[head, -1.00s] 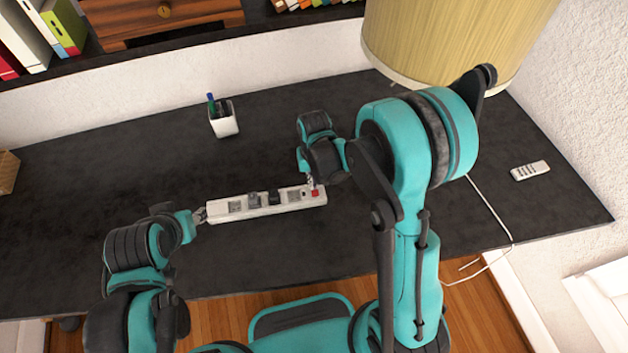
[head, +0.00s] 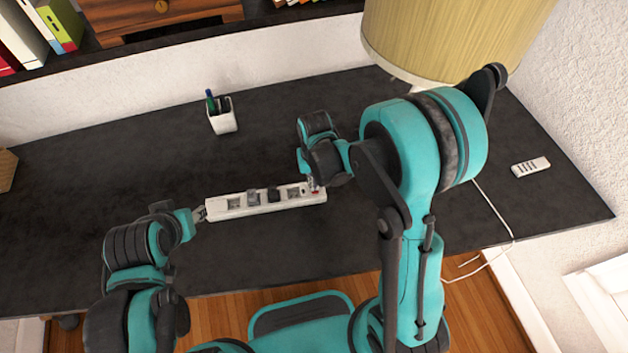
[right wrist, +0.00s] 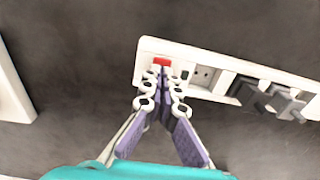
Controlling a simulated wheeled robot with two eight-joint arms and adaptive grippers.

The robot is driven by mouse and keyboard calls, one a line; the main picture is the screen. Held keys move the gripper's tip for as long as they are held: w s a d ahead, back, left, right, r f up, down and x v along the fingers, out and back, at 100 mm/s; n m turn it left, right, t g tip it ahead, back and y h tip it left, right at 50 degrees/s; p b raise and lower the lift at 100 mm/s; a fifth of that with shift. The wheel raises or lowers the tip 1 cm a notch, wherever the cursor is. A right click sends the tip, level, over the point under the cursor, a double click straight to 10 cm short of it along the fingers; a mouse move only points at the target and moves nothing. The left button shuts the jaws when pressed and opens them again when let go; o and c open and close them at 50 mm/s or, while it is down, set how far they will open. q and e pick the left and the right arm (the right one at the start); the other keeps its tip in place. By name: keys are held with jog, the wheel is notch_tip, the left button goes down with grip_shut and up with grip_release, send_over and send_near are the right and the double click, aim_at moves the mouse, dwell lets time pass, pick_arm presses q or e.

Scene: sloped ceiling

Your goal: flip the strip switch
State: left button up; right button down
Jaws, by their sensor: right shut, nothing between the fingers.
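A white power strip (head: 262,202) lies on the dark desk, with its sockets in a row and a red switch (head: 315,192) at its right end. The right wrist view shows the red switch (right wrist: 161,61) just beyond my fingertips. My right gripper (head: 313,186) is shut and empty, pointing down with its tips at the switch. Its fingertips (right wrist: 157,72) overlap the near edge of the switch, so I cannot tell which way the switch is tilted. My left gripper (head: 201,214) is at the strip's left end; its fingers are too small to read.
Dark plugs (head: 273,194) sit in the strip. A white pen cup (head: 222,117) stands behind it. A lamp (head: 450,40) is at the back right, and a remote (head: 530,167) lies to the right. The desk (head: 120,190) is clear around the strip.

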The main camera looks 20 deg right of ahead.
jog(key=shift+r+p, duration=0.3)
jog(key=shift+r, duration=0.1)
notch_tip(320, 180, up, 5)
jog(key=p, duration=0.3)
jog(key=shift+f, duration=0.1)
notch_tip(320, 180, up, 8)
jog(key=p, duration=0.2)
jog(key=shift+r, duration=0.2)
jog(key=shift+w+d+r+b, duration=0.15)
jog(key=shift+w+b, duration=0.35)
jog(key=shift+b, duration=0.3)
notch_tip(320, 180, down, 14)
jog(key=b, duration=0.5)
